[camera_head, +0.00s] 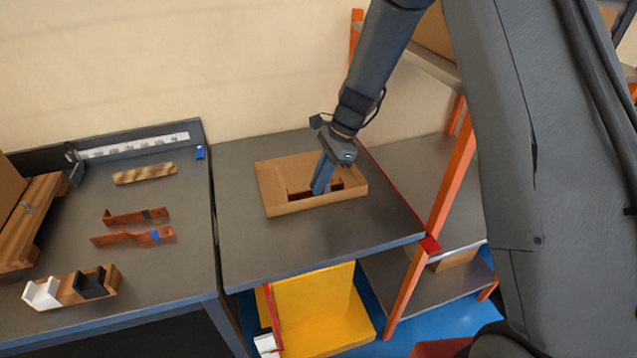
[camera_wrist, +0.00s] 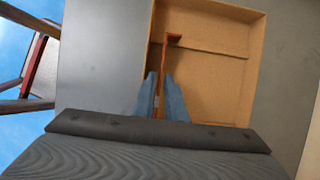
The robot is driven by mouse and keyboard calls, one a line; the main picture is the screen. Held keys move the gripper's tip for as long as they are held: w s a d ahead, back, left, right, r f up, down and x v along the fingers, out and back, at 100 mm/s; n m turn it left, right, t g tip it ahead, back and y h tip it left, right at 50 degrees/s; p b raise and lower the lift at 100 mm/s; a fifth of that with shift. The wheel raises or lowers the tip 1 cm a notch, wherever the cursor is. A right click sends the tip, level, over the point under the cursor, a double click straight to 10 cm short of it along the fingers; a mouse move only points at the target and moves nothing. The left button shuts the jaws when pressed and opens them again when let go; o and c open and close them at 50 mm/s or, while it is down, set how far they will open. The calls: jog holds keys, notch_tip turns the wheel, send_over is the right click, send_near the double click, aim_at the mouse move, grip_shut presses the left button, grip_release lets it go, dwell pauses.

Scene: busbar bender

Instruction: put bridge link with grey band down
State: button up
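A copper-brown link with bent ends (camera_head: 300,193) is inside the shallow cardboard tray (camera_head: 285,210) on the middle table. In the wrist view the link (camera_wrist: 172,38) runs between my fingers, and its far bent end points right. I cannot tell whether the link touches the tray floor. The tray (camera_wrist: 215,75) also shows in the wrist view.
On the left bench lie a link with a dark band (camera_head: 120,217), a link with a blue band (camera_head: 115,239), a striped bar (camera_head: 145,173) and a wooden block with white and black holders (camera_head: 70,290). An orange-post shelf (camera_head: 455,165) stands right. The table around the tray is clear.

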jog(key=b+v, duration=0.3)
jog(key=v, duration=0.9)
jog(key=s+d+f+n+h, duration=0.1)
jog(key=s+d+n, duration=0.3)
jog(key=s, duration=0.3)
jog(key=s+d+f+n+t+h, duration=0.1)
jog(key=s+d+n, duration=0.3)
jog(key=s+n, duration=0.2)
jog(key=s+d+f+n+t+h, duration=0.1)
jog(key=s+d+n, duration=0.3)
jog(key=s, duration=0.6)
jog(key=shift+s+d+f+n+h, duration=0.2)
jog(key=shift+d+n+h, duration=0.1)
jog(key=shift+n+h, duration=0.25)
